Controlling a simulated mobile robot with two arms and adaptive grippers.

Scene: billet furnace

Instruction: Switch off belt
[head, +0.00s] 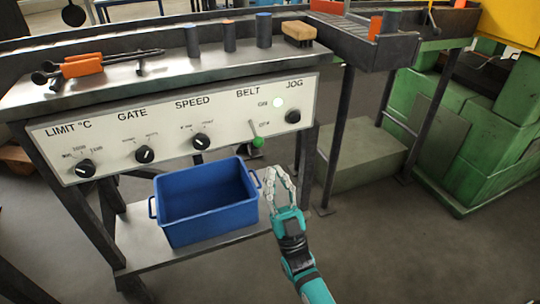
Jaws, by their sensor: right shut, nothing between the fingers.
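The control panel (170,125) faces me on the front of the bench. Under its BELT label is a lever switch with a green ball knob (258,142). The lever hangs down and slightly right, its knob below the small ON and OFF marks. A round pale lamp (278,102) beside it looks bright. My right gripper (279,175) is shut and empty. In the picture it is below and slightly right of the green knob, apart from it. My left gripper is out of view.
A blue crate (208,232) stands on the lower shelf, left of my right gripper. Dark dials (201,142) line the panel left of the lever, and the JOG knob (293,117) is to its right. Tongs with orange grips (82,66) and a brush (298,32) lie on top.

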